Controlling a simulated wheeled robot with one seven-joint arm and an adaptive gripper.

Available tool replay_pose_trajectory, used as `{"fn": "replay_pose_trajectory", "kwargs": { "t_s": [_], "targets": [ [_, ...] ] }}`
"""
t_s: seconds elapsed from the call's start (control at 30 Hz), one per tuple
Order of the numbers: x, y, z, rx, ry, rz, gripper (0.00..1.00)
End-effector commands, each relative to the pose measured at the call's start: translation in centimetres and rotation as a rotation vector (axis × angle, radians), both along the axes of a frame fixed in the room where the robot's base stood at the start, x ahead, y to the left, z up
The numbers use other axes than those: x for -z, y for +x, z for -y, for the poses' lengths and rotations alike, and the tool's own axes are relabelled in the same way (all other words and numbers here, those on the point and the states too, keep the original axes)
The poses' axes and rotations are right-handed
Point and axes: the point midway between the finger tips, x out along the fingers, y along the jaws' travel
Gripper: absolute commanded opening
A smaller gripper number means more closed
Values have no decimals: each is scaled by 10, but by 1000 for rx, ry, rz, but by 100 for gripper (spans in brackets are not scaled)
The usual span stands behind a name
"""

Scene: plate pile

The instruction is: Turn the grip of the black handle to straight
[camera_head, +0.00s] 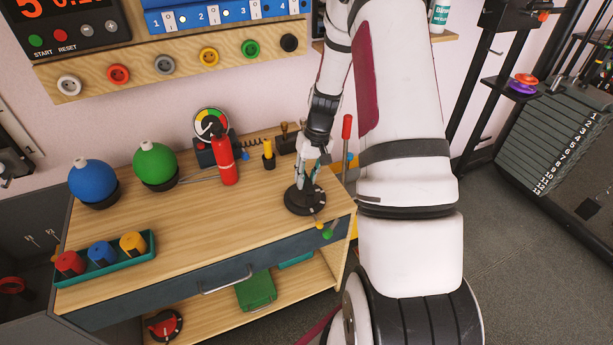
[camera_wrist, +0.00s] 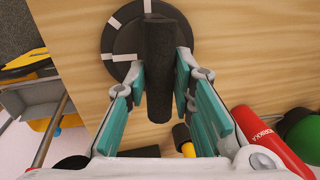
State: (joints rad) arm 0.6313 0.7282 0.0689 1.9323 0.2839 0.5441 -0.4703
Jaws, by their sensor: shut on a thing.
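The black handle (camera_wrist: 160,100) shows in the wrist view as a dark bar over a round black base (camera_wrist: 113,42) with white marks. My gripper (camera_wrist: 161,68) has its teal-padded fingers on both sides of the bar, shut on it. The bar's lower end in the picture sticks out past the fingers. In the head view the base (camera_head: 296,205) stands near the right front corner of the wooden table (camera_head: 190,222). My gripper (camera_head: 309,176) is right above it and mostly hides the grip there.
A red extinguisher-like bottle (camera_head: 225,160) and yellow-capped plug (camera_head: 268,155) stand left behind my gripper. Green (camera_head: 155,162) and blue (camera_head: 92,180) balls and a teal tray (camera_head: 150,246) are farther left. A red-topped lever (camera_head: 346,128) stands behind right. The table's front middle is clear.

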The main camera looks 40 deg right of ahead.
Motion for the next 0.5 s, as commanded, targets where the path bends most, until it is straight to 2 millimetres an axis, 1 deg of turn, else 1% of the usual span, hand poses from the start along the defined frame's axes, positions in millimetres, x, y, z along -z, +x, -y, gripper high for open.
{"fn": "replay_pose_trajectory", "kwargs": {
  "t_s": [0.27,0.5],
  "targets": [
    [0,0,-1,139,0,0,0],
    [0,0,-2,353,0,1,0]
  ]
}}
